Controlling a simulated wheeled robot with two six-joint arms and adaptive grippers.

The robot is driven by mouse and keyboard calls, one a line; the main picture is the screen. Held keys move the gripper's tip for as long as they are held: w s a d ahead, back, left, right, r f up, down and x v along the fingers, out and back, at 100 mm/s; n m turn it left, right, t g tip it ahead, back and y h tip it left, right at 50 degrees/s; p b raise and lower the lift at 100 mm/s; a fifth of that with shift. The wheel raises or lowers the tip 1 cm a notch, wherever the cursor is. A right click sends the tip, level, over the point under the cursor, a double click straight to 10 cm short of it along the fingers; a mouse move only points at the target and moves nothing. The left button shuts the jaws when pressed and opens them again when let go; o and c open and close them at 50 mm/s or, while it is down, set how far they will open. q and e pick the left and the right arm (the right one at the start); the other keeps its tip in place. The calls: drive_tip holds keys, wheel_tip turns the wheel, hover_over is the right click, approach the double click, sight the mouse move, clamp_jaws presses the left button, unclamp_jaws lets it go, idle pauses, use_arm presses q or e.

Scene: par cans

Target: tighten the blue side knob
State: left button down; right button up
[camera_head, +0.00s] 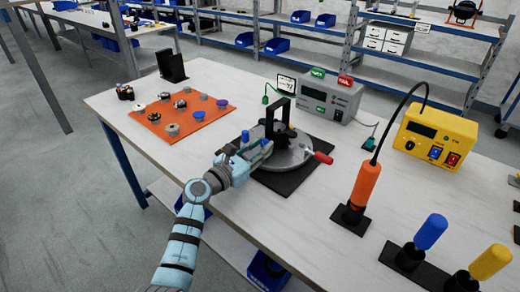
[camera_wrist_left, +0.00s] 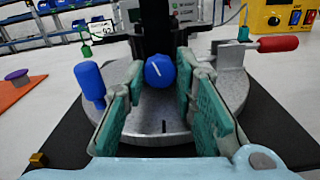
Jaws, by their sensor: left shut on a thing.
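The blue side knob (camera_wrist_left: 158,71), with a white line on its face, sits low on the front of the black upright of a round grey fixture (camera_wrist_left: 150,128). My left gripper (camera_wrist_left: 160,82) has its green-padded fingers on either side of this knob and is shut on it. In the head view my left gripper (camera_head: 262,150) reaches over the near edge of the fixture (camera_head: 288,158) and hides the knob. A second blue piece, an upright blue handle (camera_wrist_left: 90,82), stands just left of the fingers. My right gripper is not in view.
A red-handled lever (camera_head: 319,157) sticks out right of the fixture. A grey meter box (camera_head: 328,97) stands behind it. An orange mat (camera_head: 180,122) with several knobs lies left. An orange tool (camera_head: 364,184) and a yellow box (camera_head: 432,137) stand right.

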use_arm(q)
drive_tip(key=c, duration=1.3)
unclamp_jaws()
drive_tip(key=v, duration=1.2)
drive_tip(key=shift+s, duration=0.1)
